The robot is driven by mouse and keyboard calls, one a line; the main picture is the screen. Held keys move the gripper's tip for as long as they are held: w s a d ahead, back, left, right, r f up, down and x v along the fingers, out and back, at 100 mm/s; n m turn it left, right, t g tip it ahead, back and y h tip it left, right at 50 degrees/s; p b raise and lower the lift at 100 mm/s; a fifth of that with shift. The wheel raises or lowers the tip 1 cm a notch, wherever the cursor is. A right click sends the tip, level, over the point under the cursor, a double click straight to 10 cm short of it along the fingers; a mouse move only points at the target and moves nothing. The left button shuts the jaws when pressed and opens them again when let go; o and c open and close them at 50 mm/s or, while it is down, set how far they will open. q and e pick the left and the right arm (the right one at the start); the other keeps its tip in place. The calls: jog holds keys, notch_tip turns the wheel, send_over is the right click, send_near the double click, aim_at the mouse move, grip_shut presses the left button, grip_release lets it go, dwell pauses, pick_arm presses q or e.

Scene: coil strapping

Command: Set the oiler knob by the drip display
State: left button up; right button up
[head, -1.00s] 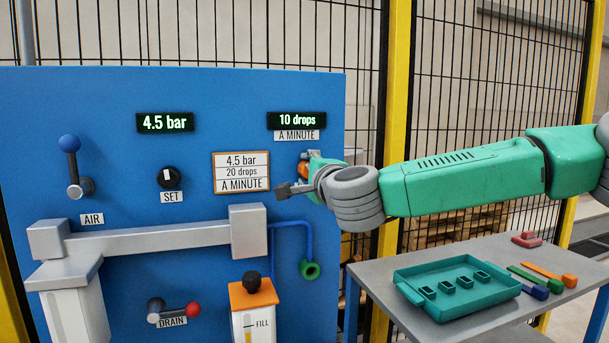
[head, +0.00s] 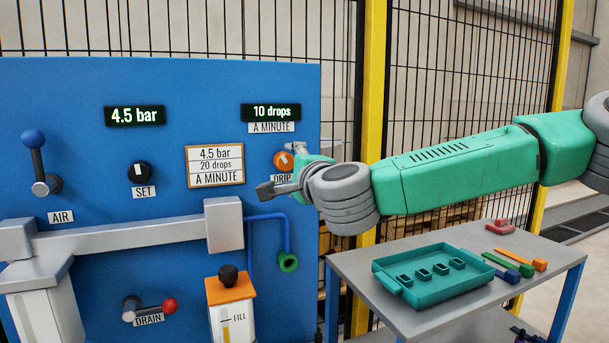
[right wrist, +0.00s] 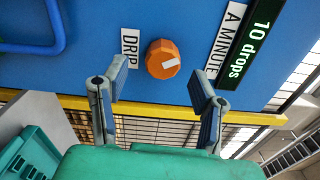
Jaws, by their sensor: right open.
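The orange oiler knob (head: 283,161) with a white pointer mark sits on the blue panel above the DRIP label. It shows unblocked in the right wrist view (right wrist: 162,59). The drip display (head: 270,112) above it reads 10 drops a minute; it also shows in the right wrist view (right wrist: 250,50). A framed card (head: 215,165) reads 4.5 bar, 20 drops a minute. My right gripper (head: 298,166) is open and empty in front of the knob. In the right wrist view its fingertips (right wrist: 160,84) stand apart, short of the knob. My left gripper is out of view.
The pressure display (head: 135,116) reads 4.5 bar, above the black SET knob (head: 139,173). The AIR lever (head: 38,165), DRAIN lever (head: 150,308) and a blue pipe (head: 287,230) stick out. A grey table (head: 355,268) with a teal tray (head: 430,296) stands below my right arm.

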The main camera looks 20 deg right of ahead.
jog(key=s+d, duration=0.1)
jog(key=s, duration=0.7)
jog(key=shift+f, duration=0.1)
jog(key=shift+a, duration=0.1)
